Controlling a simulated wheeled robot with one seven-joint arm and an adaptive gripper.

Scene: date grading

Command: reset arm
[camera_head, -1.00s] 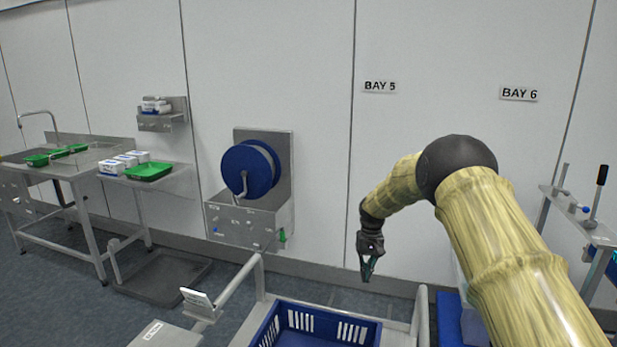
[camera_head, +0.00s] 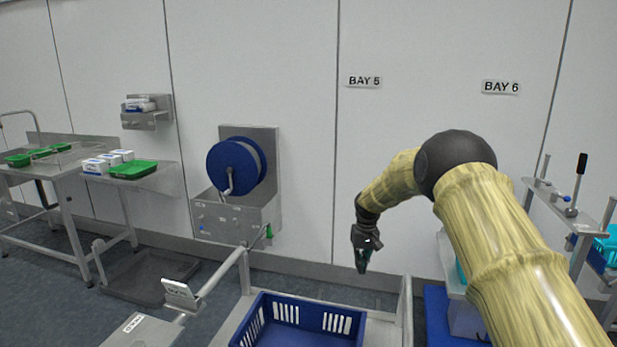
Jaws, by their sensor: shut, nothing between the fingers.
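My arm reaches in from the lower right, bends at a dark joint and points down to the left. My gripper (camera_head: 362,268) hangs in the air with its fingers pointing down. It is shut and empty. It is above and behind the right part of a blue slotted crate (camera_head: 318,318), apart from it. No date shows in this view.
The crate stands on a metal frame with a raised rail (camera_head: 228,273). A hose reel (camera_head: 237,166) hangs on the wall. A steel table (camera_head: 75,192) with green trays is at left. A lever stand (camera_head: 570,208) is at right.

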